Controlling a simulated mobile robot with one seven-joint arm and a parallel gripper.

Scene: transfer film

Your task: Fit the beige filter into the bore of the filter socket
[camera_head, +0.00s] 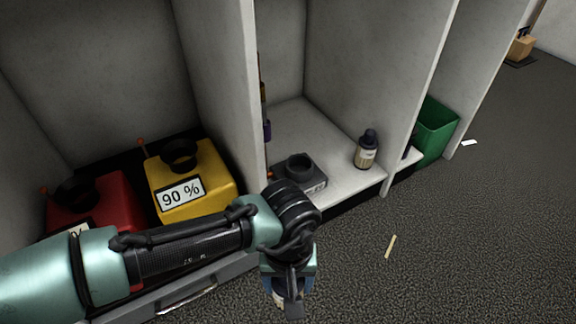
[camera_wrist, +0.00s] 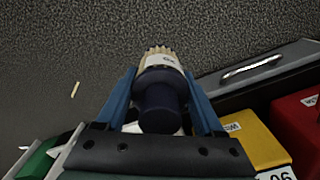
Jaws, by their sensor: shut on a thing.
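The beige filter (camera_wrist: 158,60) shows in the wrist view with a dark round body, a pale label and a ribbed beige end pointing away from me. My gripper (camera_wrist: 160,80) is shut on it, with one blue finger on each side. In the head view my gripper (camera_head: 287,292) hangs low in front of the shelf, over the floor, and mostly hides the filter. The filter socket (camera_head: 314,184) is a dark grey block with a round raised bore, standing on the white shelf behind and above my gripper in the picture. Its bore looks empty; my wrist hides its lower left part.
White partitions (camera_head: 425,70) flank the bay. A yellow canister (camera_head: 205,180) and a red canister (camera_head: 112,200) stand left; a green bin (camera_head: 436,128) stands right. Open floor lies in front.

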